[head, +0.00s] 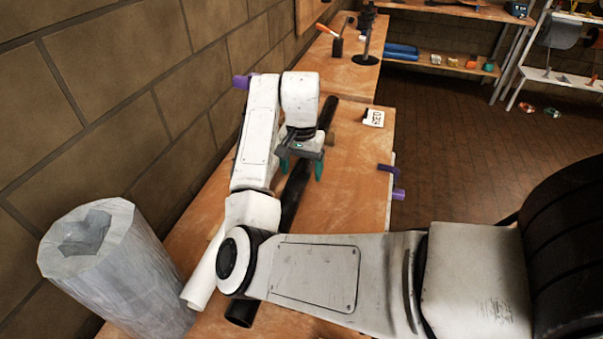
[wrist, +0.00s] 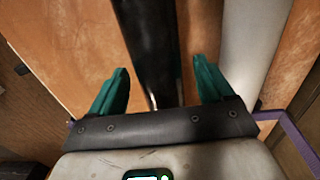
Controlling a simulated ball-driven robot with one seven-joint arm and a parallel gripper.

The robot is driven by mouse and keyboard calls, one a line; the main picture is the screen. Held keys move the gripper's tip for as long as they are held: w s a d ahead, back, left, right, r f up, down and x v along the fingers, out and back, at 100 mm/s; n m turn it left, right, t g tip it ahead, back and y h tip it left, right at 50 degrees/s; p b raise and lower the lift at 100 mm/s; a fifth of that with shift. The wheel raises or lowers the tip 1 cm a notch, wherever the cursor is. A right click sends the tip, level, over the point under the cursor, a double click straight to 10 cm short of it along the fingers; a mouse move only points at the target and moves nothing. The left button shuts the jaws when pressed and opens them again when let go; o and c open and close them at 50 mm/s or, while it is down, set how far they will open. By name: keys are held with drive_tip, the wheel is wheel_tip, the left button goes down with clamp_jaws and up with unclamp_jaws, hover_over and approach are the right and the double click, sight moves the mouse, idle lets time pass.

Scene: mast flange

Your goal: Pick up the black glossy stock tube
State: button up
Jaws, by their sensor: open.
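The black glossy stock tube (head: 294,195) lies lengthwise along the wooden bench in the head view, partly hidden by my arm. Its far end shows beyond my gripper and its near end below my arm's elbow. My gripper (head: 301,171) is open, its green fingers pointing down over the tube. In the wrist view, the tube (wrist: 153,50) runs between the two spread fingers of my gripper (wrist: 161,70), with a gap on each side. I cannot tell how far the fingertips are above the bench.
A white tube (head: 204,272) lies left of the black one, and a pale tube (wrist: 252,45) shows in the wrist view. A large grey roll (head: 120,265) stands at the left near the brick wall. Purple brackets (head: 397,193) sit at the bench edge. A small labelled block (head: 373,118) lies right.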

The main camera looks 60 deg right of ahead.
drive_tip(key=shift+f, duration=0.25)
drive_tip(key=shift+c, duration=0.3)
clamp_jaws()
